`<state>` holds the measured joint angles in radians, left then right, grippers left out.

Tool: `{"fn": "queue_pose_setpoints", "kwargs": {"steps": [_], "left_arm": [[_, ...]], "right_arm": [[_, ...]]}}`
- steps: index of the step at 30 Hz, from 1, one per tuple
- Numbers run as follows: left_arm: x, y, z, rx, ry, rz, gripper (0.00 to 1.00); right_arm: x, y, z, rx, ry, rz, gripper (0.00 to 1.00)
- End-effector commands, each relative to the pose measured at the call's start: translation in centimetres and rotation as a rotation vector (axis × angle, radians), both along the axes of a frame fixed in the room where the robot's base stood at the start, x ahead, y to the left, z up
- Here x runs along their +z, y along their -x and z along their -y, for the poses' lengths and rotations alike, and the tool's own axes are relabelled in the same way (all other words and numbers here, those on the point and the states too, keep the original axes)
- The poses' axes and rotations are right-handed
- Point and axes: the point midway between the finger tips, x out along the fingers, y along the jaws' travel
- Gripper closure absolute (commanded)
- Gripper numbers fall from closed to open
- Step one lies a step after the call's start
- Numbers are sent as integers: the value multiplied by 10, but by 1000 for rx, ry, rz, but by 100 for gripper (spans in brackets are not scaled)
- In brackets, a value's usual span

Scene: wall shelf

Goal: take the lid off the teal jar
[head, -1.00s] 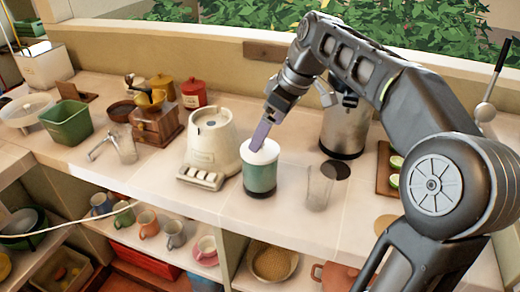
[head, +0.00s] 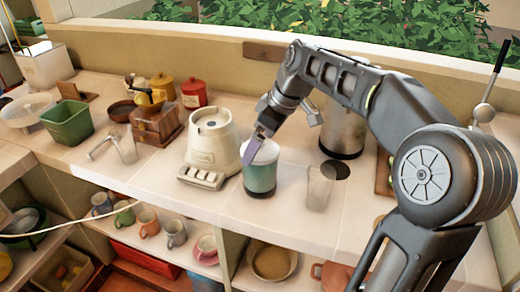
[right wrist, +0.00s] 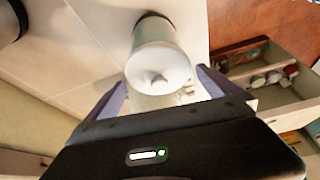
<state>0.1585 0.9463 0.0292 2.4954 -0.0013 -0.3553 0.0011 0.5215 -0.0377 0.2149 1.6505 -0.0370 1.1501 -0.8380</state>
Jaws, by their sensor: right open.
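The teal jar (head: 260,178) stands upright on the counter, with a dark base and a pale lid (head: 266,153) on top. In the right wrist view the white lid (right wrist: 158,58) shows a small knob. My right gripper (head: 252,146) is at the lid in the head view, and its finger covers the lid's left edge. In the right wrist view the open fingers of my right gripper (right wrist: 161,76) lie to either side of the lid, with nothing gripped. Contact with the lid cannot be told. My left gripper is out of view.
A cream appliance (head: 212,145) stands close to the jar's left. A clear glass (head: 319,187) is to its right, and a steel canister (head: 343,130) is behind. A coffee grinder (head: 157,122) and red canister (head: 194,93) stand further left. Bare counter lies in front.

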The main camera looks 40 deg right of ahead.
Motion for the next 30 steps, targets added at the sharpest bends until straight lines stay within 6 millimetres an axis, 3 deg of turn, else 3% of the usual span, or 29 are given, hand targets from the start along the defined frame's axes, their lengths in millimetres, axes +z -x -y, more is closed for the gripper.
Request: {"fn": "queue_pose_setpoints", "kwargs": {"steps": [8, 27, 30], "left_arm": [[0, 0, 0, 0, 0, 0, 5], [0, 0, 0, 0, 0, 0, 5], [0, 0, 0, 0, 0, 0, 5]], "right_arm": [[0, 0, 0, 0, 0, 0, 1], [0, 0, 0, 0, 0, 0, 53], [0, 0, 0, 0, 1, 0, 54]]}}
